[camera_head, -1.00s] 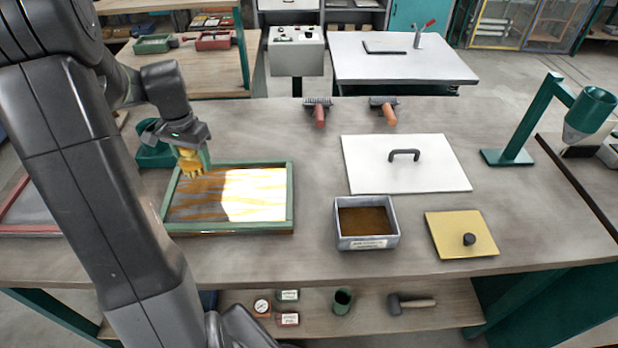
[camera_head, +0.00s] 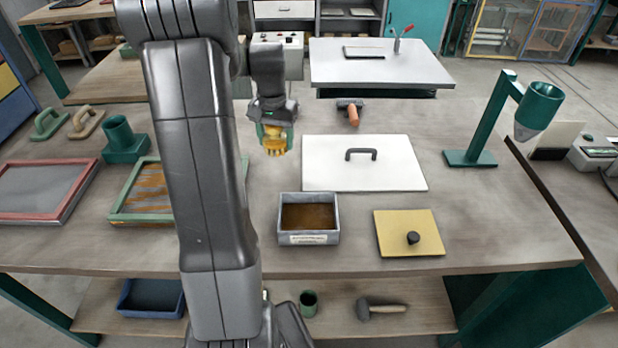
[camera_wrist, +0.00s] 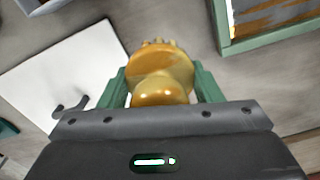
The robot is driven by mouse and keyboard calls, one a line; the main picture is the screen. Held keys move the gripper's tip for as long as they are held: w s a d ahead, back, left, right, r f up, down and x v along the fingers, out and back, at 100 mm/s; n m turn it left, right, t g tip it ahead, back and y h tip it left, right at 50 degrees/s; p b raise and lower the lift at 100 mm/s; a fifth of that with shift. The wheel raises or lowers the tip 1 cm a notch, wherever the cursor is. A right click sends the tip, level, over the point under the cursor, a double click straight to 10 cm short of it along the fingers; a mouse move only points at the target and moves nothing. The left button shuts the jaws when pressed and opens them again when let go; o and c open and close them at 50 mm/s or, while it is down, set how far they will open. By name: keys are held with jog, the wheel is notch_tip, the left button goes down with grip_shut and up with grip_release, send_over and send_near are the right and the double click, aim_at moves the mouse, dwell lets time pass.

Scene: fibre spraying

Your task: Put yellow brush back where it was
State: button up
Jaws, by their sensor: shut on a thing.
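The yellow brush (camera_head: 274,143) is round, with a knob-like handle and stubby bristles. My gripper (camera_head: 273,130) is shut on it and holds it above the table, left of the white board. In the wrist view the brush (camera_wrist: 160,75) sits between the green fingers of my gripper (camera_wrist: 162,90), its bristles pointing away from the palm. The green-framed screen (camera_head: 113,218) lies to the left, streaked with brown and partly hidden by my arm. Its frame also shows at the top right of the wrist view (camera_wrist: 265,40).
A white board with a black handle (camera_head: 395,175) lies to the right. A grey tray of brown material (camera_head: 309,238) and a yellow lidded plate (camera_head: 395,235) are nearer. An orange-handled brush (camera_head: 353,116) lies behind. A green holder (camera_head: 122,142) stands left.

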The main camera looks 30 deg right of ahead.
aim_at(280, 176)
notch_tip(280, 176, down, 10)
jog(key=shift+r+p, duration=0.1)
jog(key=shift+p, duration=0.5)
jog(key=shift+d+f, duration=0.1)
jog(key=shift+f, duration=0.1)
jog(key=o, duration=0.9)
jog(key=shift+o, duration=0.2)
notch_tip(280, 176, up, 12)
jog(key=shift+r+b, duration=0.2)
jog(key=shift+b, duration=0.3)
